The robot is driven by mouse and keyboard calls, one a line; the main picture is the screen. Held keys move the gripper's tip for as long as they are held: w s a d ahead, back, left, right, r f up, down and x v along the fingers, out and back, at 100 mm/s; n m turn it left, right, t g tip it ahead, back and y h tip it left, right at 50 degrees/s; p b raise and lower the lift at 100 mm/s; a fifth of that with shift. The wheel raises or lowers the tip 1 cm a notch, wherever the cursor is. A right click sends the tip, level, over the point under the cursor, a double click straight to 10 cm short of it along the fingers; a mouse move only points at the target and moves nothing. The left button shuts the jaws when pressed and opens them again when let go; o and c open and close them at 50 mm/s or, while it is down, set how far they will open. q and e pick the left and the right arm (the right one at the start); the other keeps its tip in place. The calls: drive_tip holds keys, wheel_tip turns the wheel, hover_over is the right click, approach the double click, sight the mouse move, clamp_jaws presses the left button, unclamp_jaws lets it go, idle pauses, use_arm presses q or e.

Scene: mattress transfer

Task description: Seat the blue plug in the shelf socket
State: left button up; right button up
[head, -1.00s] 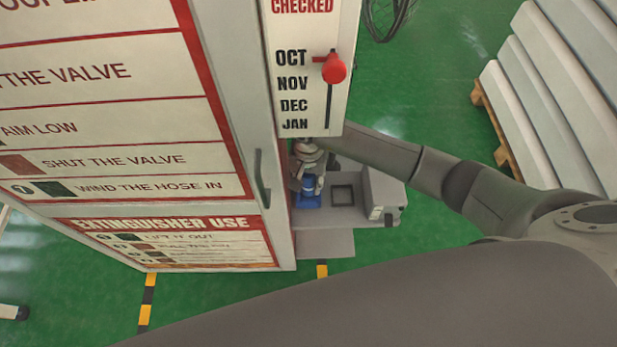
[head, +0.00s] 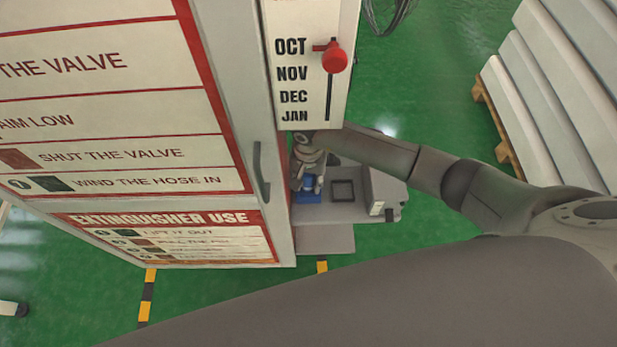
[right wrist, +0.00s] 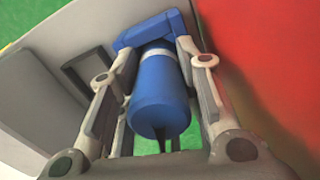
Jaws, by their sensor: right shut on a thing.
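The blue plug (right wrist: 160,95) has a round body with a pale band and shows large in the right wrist view. It also shows small in the head view (head: 308,181), beside the cabinet. My right gripper (right wrist: 157,57) is shut on it, with one finger on each side of the body. In the head view the right gripper (head: 308,177) is over the left part of the grey shelf (head: 345,213). A blue angular piece lies at the plug's far end; I cannot tell whether it is part of the plug. A dark square frame (head: 343,191) lies on the shelf to its right. My left gripper is out of view.
A white cabinet (head: 279,220) with a handle stands close to the left of the gripper. A panel with a red knob (head: 335,59) hangs above the shelf and hides part of the wrist. A pallet of pale slabs (head: 560,100) stands at the right. Green floor is clear between.

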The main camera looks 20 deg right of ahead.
drive_tip(key=o, duration=1.2)
drive_tip(key=shift+r+p, duration=0.85)
drive_tip(key=shift+p, duration=0.05)
wheel_tip(320, 180, up, 10)
drive_tip(key=b, duration=0.4)
drive_tip(key=shift+r, duration=0.8)
